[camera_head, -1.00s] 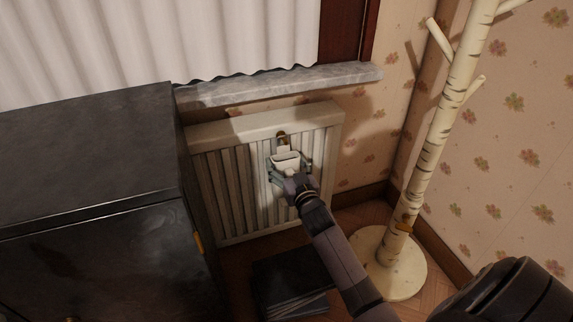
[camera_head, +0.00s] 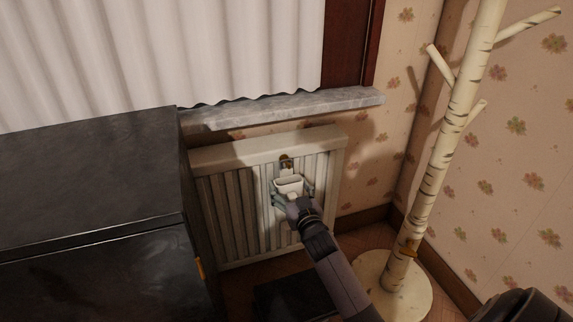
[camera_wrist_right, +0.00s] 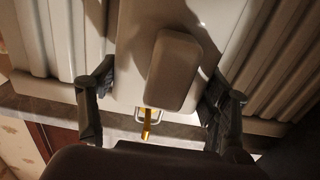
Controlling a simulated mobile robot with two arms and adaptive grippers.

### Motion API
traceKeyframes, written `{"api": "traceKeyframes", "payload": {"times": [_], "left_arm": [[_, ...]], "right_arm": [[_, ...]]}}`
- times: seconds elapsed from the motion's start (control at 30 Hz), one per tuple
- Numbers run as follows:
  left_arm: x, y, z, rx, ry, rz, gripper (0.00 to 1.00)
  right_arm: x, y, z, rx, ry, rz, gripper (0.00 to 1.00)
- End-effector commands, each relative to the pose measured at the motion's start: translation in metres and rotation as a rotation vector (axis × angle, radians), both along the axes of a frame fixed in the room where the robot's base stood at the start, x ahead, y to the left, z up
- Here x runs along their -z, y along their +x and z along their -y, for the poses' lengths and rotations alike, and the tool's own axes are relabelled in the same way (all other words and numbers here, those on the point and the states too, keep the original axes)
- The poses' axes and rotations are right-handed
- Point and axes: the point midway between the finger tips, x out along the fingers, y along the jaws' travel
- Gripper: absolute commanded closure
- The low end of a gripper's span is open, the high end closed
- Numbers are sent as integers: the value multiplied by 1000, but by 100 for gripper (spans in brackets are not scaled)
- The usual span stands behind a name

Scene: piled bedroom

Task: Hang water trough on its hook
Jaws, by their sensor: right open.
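The water trough (camera_head: 290,185) is a small pale container against the front of the radiator, upright in the head view. A brass hook (camera_head: 286,161) shows just above it. In the right wrist view the trough (camera_wrist_right: 170,75) lies between the fingers, its small metal loop around the brass hook (camera_wrist_right: 146,131). My right gripper (camera_head: 293,192) is open, with one finger on each side of the trough. In the wrist view the gripper (camera_wrist_right: 160,92) shows gaps beside the trough's narrow box. My left gripper is not in view.
The ribbed radiator (camera_head: 232,215) stands under a marble sill (camera_head: 300,106). A dark cabinet (camera_head: 85,165) is close on the left. A birch-trunk coat stand (camera_head: 428,180) stands on the right. A dark, flat object (camera_head: 285,300) lies on the floor below.

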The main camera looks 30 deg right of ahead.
Motion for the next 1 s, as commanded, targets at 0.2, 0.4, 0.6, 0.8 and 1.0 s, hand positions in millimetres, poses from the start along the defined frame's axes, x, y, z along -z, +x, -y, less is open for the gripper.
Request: {"api": "traceKeyframes", "payload": {"times": [0.2, 0.4, 0.6, 0.8, 1.0], "left_arm": [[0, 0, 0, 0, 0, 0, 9], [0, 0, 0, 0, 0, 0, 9], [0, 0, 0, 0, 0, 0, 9], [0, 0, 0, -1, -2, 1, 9], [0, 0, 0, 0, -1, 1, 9]], "right_arm": [[-2, 0, 0, 0, -1, 4, 16], [-1, 0, 0, 0, 0, 2, 6], [0, 0, 0, 0, 0, 1, 6], [2, -10, -3, 0, 2, -4, 6], [3, -47, -11, 0, 2, -5, 6]]}}
